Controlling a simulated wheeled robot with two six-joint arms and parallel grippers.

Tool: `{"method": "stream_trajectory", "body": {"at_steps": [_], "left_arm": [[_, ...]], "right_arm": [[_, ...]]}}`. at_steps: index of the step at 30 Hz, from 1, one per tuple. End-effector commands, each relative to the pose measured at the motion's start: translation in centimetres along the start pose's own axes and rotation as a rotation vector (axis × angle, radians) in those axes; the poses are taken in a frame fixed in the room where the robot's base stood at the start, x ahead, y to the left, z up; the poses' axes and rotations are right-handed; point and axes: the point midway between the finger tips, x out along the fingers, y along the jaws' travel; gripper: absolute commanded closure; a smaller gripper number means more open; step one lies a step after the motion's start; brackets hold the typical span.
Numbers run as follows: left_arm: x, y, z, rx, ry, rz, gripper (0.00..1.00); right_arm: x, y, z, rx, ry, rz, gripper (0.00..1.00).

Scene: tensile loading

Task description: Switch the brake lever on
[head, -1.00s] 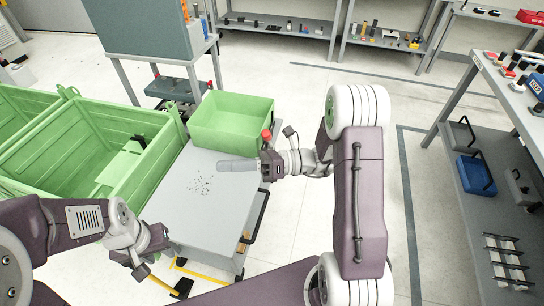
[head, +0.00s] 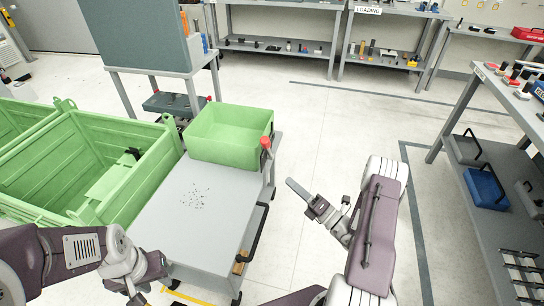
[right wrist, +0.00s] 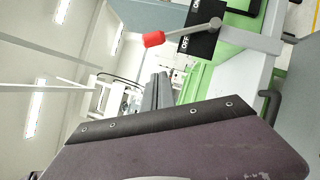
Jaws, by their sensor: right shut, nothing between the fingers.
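The brake lever (head: 265,142) has a red knob and stands at the right edge of the grey cart (head: 210,205), beside the green bin on it. In the right wrist view the lever's red knob (right wrist: 153,39) is on a grey rod, crossing in front of a black plate with white lettering that seems to read OFF. My right gripper (head: 290,183) is shut and empty, to the right of the cart and below the knob, apart from the lever. Its grey fingers also show in the right wrist view (right wrist: 158,90). My left gripper (head: 136,295) is at the bottom edge, its fingers unclear.
A green bin (head: 228,137) stands on the cart's far end. Large green crates (head: 85,165) are left of the cart. A grey cabinet (head: 140,35) stands behind. Shelves (head: 490,150) with a blue box line the right. The floor between is clear.

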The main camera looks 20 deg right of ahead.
Motion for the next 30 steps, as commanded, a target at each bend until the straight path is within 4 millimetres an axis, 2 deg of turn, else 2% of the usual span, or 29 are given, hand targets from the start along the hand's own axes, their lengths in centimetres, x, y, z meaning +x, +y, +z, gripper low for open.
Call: {"method": "stream_trajectory", "body": {"at_steps": [13, 15, 21, 30], "left_arm": [[0.5, 0.0, 0.1, 0.000, 0.000, 0.000, 0.64], [0.6, 0.0, 0.1, 0.000, 0.000, 0.000, 0.64], [0.7, 0.0, 0.1, 0.000, 0.000, 0.000, 0.64], [0.7, 0.0, 0.1, 0.000, 0.000, 0.000, 0.64]], "right_arm": [[9.3, 0.1, -0.2, -0.002, 0.005, 0.006, 1.00], [10.2, 0.1, 0.8, -0.005, 0.000, 0.005, 1.00], [11.8, 0.1, 2.4, -0.002, 0.001, 0.002, 1.00], [12.2, 0.1, 2.8, 0.000, 0.001, 0.002, 1.00]]}}
